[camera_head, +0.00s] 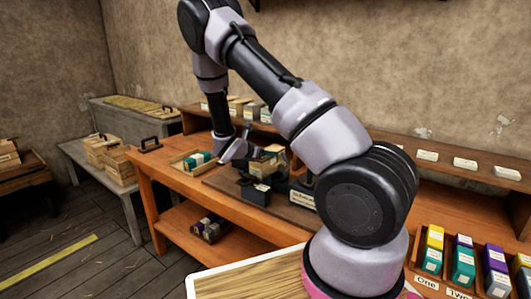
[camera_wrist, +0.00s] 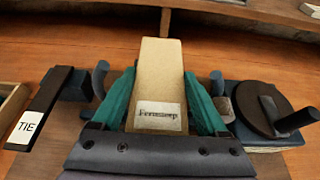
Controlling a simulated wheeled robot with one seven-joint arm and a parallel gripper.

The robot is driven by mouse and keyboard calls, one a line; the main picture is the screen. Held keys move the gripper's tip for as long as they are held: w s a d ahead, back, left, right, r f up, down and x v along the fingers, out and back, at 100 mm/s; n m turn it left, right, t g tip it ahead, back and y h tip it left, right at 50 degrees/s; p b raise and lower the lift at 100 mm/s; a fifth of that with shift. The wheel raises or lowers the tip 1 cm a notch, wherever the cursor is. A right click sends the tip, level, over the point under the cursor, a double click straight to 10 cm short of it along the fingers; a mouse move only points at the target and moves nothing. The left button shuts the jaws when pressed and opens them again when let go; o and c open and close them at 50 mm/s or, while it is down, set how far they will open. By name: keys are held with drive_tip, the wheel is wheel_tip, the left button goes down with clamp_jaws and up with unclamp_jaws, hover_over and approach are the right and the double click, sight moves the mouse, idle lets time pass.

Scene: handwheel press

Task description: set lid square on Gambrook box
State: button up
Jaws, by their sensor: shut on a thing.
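My gripper (camera_wrist: 160,80) is shut on a tan box-shaped block (camera_wrist: 158,62), with one teal finger along each side of it. A pale label on the block's near face has a dark printed name that looks like "Fernsweep". In the head view, my gripper (camera_head: 240,150) is at the workbench, beside tan and dark pieces (camera_head: 268,163) around the press. A black handwheel (camera_wrist: 262,112) with a crank handle is to the right of the held block in the wrist view. I cannot make out a box marked Gambrook or a separate lid.
A dark piece marked TIE (camera_wrist: 28,127) lies left of my gripper. The orange workbench (camera_head: 160,185) carries a tray with a teal box (camera_head: 196,159). A rack of coloured boxes (camera_head: 463,262) is at lower right. Wooden crates (camera_head: 110,155) stand at left.

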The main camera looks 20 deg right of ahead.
idle(0.3)
drive_tip(key=o, duration=1.2)
drive_tip(key=shift+o, duration=0.2)
drive_tip(key=shift+s+a, duration=0.1)
drive_tip(key=v, duration=1)
drive_tip(key=shift+s+a, duration=0.15)
drive_tip(key=shift+a, duration=0.1)
drive_tip(key=shift+r, duration=0.1)
wheel_tip(320, 180, up, 5)
drive_tip(key=shift+r, duration=0.1)
